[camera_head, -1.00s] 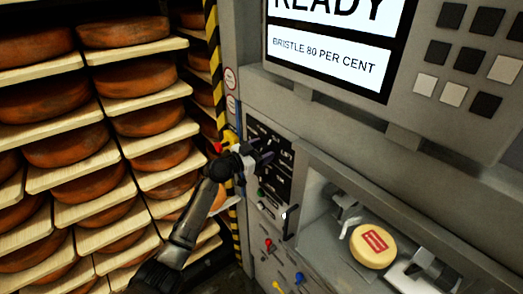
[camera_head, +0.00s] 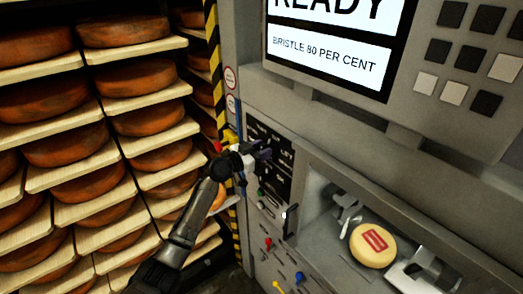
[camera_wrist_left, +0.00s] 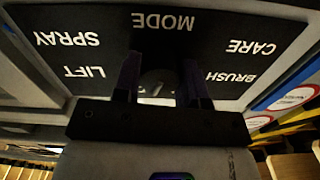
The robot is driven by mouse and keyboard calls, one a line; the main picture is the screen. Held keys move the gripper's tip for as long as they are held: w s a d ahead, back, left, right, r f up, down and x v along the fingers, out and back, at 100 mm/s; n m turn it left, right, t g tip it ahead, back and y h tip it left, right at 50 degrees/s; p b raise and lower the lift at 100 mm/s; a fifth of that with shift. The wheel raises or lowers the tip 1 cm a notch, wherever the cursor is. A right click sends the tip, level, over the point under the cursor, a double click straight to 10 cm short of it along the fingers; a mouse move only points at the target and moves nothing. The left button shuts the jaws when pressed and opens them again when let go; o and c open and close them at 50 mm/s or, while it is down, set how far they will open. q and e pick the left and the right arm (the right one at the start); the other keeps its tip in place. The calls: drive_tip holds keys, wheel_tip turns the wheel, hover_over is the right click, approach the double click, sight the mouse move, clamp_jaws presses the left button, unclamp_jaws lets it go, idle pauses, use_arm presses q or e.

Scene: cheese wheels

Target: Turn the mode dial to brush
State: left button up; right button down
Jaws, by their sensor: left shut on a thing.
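The mode dial (camera_wrist_left: 157,82) is a dark round knob on a black panel, partly hidden between my fingers in the left wrist view. Its pointer cannot be made out. The panel (camera_head: 281,182) carries the word MODE. In the left wrist view its lettering is upside down, with SPRAY and LIFT to the left of the dial and CARE and BRUSH (camera_wrist_left: 231,78) to the right. My left gripper (camera_head: 265,151) is at the panel, shut on the dial, with a finger on each side of it (camera_wrist_left: 160,80). My right gripper is not in view.
A screen (camera_head: 330,52) reads READY and BRISTLE 80 PER CENT. A pale cheese wheel (camera_head: 371,248) with a red label sits in the bay between metal parts. Coloured knobs (camera_head: 268,243) are below the panel. Shelves of orange cheese wheels (camera_head: 120,85) fill the left.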

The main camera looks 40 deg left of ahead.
use_arm(q)
drive_tip(key=n, duration=0.7)
drive_tip(key=shift+r+n+p, duration=0.1)
drive_tip(key=shift+n+p, duration=0.2)
drive_tip(key=shift+n, duration=0.1)
drive_tip(key=n+p, duration=0.1)
drive_tip(key=n, duration=0.3)
drive_tip(key=shift+p, duration=0.3)
drive_tip(key=shift+n+p, duration=1.05)
drive_tip(key=shift+n, duration=1.45)
drive_tip(key=o, duration=0.9)
drive_tip(key=shift+s, duration=0.1)
